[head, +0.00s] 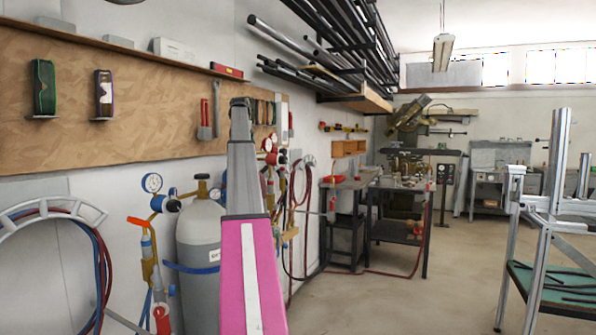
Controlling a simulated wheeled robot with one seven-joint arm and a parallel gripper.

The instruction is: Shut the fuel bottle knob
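A grey gas bottle (199,238) stands upright against the left wall, with a dark knob (202,177) on its brass valve. A blue regulator with a gauge (152,183) sits to its left. Red-rimmed gauges (267,145) and brass fittings show just right of my arm. Any bottle under them is hidden behind my arm. I cannot tell which bottle is the fuel one, or whether a knob is open or shut. My pink and grey arm rises in the middle of the view, in front of the bottles. No gripper fingers can be made out.
A torch (149,255) and coiled hoses (95,260) hang at the left. A wooden tool board (150,100) covers the wall above. Metal pipes (300,50) lie on a high rack. A workbench (400,185) stands behind, and a metal frame (556,180) at the right. The floor (420,300) between is clear.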

